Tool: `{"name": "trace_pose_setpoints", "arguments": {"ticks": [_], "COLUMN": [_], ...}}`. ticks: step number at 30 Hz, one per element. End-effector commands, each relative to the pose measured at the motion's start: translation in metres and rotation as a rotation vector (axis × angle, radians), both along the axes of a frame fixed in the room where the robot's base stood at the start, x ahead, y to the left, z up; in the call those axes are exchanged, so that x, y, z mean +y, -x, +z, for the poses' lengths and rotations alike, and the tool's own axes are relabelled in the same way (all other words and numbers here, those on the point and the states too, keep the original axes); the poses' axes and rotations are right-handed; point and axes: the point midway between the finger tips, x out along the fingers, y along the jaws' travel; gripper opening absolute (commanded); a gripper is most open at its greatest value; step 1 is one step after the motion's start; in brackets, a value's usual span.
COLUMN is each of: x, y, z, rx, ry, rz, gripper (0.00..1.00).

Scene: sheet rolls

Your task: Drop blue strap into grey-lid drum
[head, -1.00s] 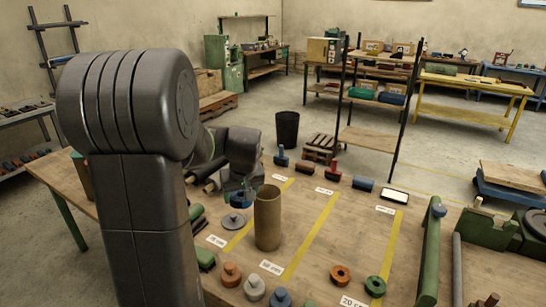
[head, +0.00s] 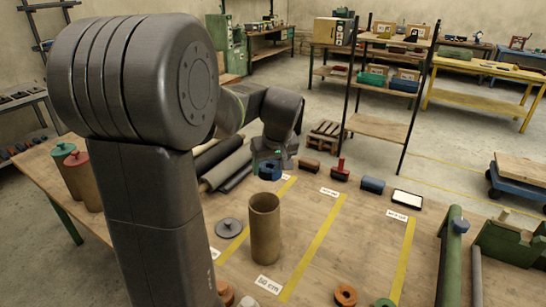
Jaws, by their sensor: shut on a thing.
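My gripper (head: 268,159) has green fingertips and is shut on the blue strap (head: 269,171), a small dark-blue coil. It holds the strap in the air, just above the far side of the open drum's mouth in the picture; I cannot tell whether it is directly over it. The tan open drum (head: 264,234) stands upright on the table. The grey lid (head: 229,227), a flat disc with a knob, lies on the table to the left of the drum. The drum's inside bottom is hidden.
A green-lidded drum (head: 67,172) and a red-lidded drum (head: 84,184) stand at the table's left, partly behind my arm. Rolled sheets (head: 225,168) lie behind the open drum. A red-handled tool (head: 341,171) and a blue block (head: 372,186) sit at the back edge.

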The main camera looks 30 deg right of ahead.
Motion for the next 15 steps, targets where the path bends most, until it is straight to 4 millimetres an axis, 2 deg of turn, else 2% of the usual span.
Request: {"name": "trace_pose_setpoints", "arguments": {"ticks": [5,15], "x": [0.0,0.0], "y": [0.0,0.0], "z": [-0.011,-0.051], "rx": [0.0,0.0], "ry": [0.0,0.0], "rz": [0.0,0.0], "gripper": [0.4,0.4]}}
